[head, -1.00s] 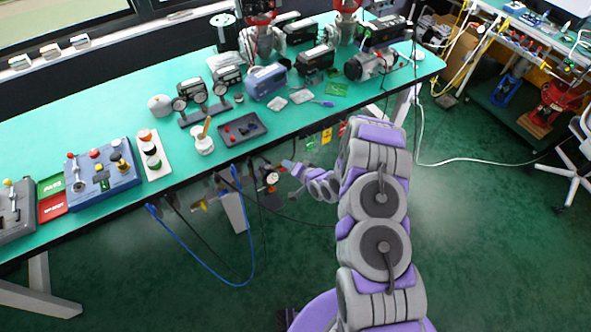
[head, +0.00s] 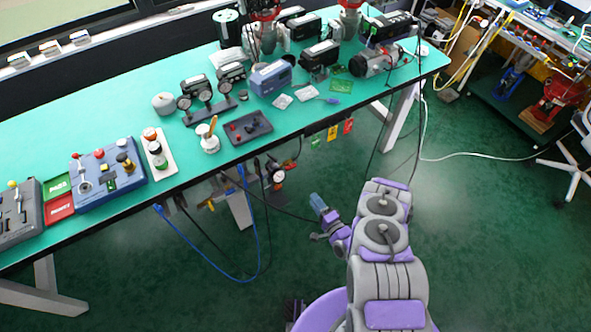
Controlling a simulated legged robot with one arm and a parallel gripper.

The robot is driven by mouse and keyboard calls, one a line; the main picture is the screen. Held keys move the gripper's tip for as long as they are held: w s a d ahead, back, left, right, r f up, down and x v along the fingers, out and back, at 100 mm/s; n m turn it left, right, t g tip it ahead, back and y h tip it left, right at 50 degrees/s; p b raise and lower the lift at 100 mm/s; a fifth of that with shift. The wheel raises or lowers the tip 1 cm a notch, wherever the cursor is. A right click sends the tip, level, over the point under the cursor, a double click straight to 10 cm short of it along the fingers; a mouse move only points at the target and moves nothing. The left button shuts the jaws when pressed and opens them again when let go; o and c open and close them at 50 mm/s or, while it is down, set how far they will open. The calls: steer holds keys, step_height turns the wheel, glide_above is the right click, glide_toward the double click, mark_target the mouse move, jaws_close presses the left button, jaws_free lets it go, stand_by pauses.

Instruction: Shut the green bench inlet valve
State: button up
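The teal bench (head: 90,130) carries control boxes, gauges and motors. A blue hose (head: 258,240) and dark cables loop below its edge. A grey bench leg (head: 402,120) stands at the right. The green floor (head: 480,240) right of my arm is clear.

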mark_target(291, 167)
steer(key=b+x, duration=0.5)
steer(key=x, duration=1.2)
steer(key=shift+c, duration=0.5)
steer(key=shift+s, duration=0.1)
jaws_close()
